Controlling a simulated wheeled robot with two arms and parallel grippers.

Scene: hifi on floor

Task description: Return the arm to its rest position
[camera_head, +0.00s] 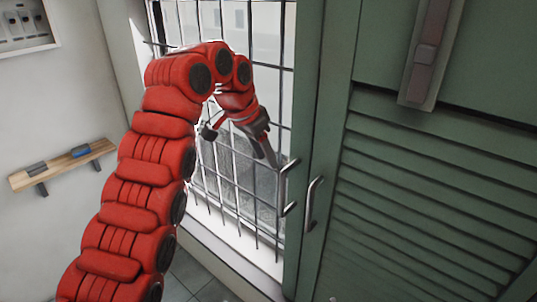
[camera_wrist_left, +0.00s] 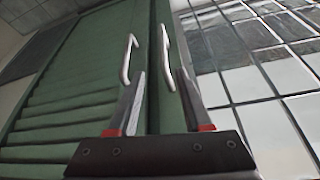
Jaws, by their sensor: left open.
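My red left arm (camera_head: 137,205) rises from the bottom left and bends over at the top. Its gripper (camera_head: 270,155) hangs in front of the barred window, left of the green shutter doors. In the left wrist view the gripper (camera_wrist_left: 160,95) has its two fingers apart with nothing held between them. Two metal handles show beyond the fingers there, a left one (camera_wrist_left: 127,60) and a right one (camera_wrist_left: 166,58). Whether a finger touches a handle I cannot tell. My right gripper is in neither view.
The louvered green door (camera_head: 425,195) fills the right side, with a handle (camera_head: 312,203) near its edge. The barred window (camera_head: 235,185) is behind my arm. A wooden wall shelf (camera_head: 63,166) with small items is at left. A framed panel (camera_head: 25,25) hangs top left.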

